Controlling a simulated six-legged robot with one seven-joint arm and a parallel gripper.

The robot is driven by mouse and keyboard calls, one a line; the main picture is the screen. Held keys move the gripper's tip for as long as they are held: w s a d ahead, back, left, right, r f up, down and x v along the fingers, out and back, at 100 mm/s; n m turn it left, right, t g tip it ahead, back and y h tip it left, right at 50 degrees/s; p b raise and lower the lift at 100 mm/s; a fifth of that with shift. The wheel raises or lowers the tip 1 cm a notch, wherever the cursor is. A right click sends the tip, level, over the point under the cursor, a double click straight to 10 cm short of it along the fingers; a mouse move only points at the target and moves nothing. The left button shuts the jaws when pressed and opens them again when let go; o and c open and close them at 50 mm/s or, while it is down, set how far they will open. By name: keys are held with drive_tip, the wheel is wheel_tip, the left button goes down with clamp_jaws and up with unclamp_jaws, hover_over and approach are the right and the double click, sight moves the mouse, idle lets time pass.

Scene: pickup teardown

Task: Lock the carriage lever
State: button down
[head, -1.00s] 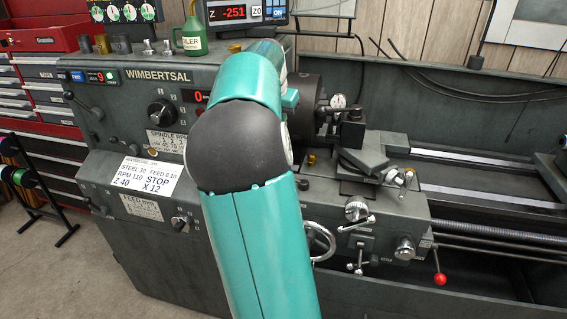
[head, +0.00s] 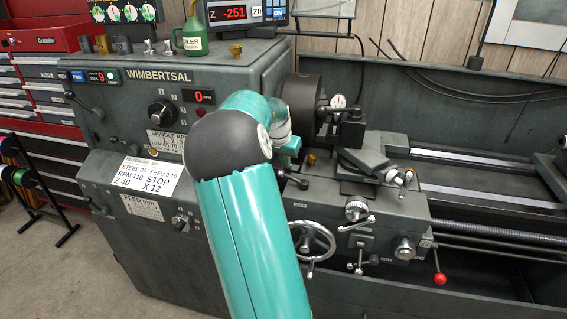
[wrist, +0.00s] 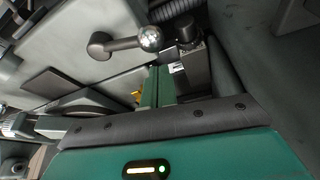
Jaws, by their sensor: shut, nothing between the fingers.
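A short dark lever with a silver ball end (wrist: 150,38) and a round dark hub (wrist: 101,46) shows at the top of the wrist view. It looks like the carriage lever; I cannot tell whether it is locked. My gripper (wrist: 160,76) is shut and empty, its narrow green fingers pointing up the picture just below the ball, apparently apart from it. In the head view a small lever (head: 292,180) stands at the left end of the carriage (head: 405,210), just below my wrist. My fingers are not clearly visible there.
A handwheel (head: 313,241), a red-ball lever (head: 440,279) and several small handles sit on the carriage front. The chuck (head: 300,97) and dial gauge (head: 338,101) are close behind my wrist. The headstock (head: 130,110) stands at left. Open floor (head: 60,270) shows at lower left.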

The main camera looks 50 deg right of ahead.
sight(281, 171)
drive_tip(key=shift+s+a+f, duration=0.1)
drive_tip(key=shift+a+f, duration=0.15)
drive_tip(key=shift+a, duration=0.3)
drive_tip(key=shift+s+a+n+t, duration=0.15)
drive_tip(key=shift+a+n+t, duration=0.15)
drive_tip(key=shift+a+n, duration=0.3)
drive_tip(key=shift+s+a+n+t+y, duration=0.15)
drive_tip(key=shift+a+n, duration=0.1)
drive_tip(key=shift+n, duration=0.3)
drive_tip(key=shift+s+a+n+t+y, duration=0.15)
drive_tip(key=shift+a+n, duration=0.1)
drive_tip(key=shift+n, duration=0.3)
drive_tip(key=a+n, duration=0.1)
drive_tip(key=s+a+n+t, duration=0.1)
drive_tip(key=n, duration=0.1)
drive_tip(key=shift+s+n+y, duration=0.15)
drive_tip(key=shift+n+y, duration=0.15)
drive_tip(key=n, duration=0.1)
drive_tip(key=s+a+n+y, duration=0.1)
drive_tip(key=n, duration=0.1)
drive_tip(key=s+n, duration=0.1)
drive_tip(key=shift+s+a+t, duration=0.1)
drive_tip(key=shift+a+t, duration=0.15)
drive_tip(key=shift+t, duration=0.15)
drive_tip(key=shift+s+a+n, duration=0.1)
drive_tip(key=shift+s+n, duration=0.05)
drive_tip(key=shift+n, duration=0.25)
drive_tip(key=shift+s+a, duration=0.2)
drive_tip(key=shift+s, duration=0.55)
